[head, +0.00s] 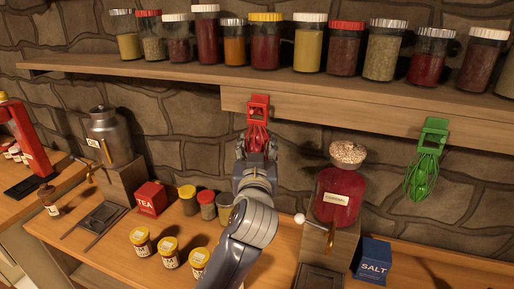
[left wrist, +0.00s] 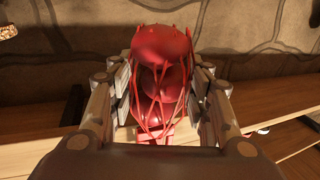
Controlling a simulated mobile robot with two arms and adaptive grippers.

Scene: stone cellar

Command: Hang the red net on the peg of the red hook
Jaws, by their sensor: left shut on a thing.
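The red hook (head: 259,103) is fixed to the front of the wooden shelf board, in the middle of the head view. My left gripper (head: 256,150) is just below it, shut on the red net (head: 257,134). In the left wrist view the net (left wrist: 162,88) holds round red things and sits between both fingers (left wrist: 160,98). The top of the net overlaps the lower part of the red hook in the head view. I cannot tell whether the net is on the peg, as the peg is hidden. My right gripper is not in view.
A green hook (head: 434,130) with a green net (head: 423,175) hangs to the right. Several spice jars stand on the shelf (head: 180,72) above. A large red jar (head: 340,190), a blue salt box (head: 372,262), a red tea box (head: 151,199) and small jars stand below.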

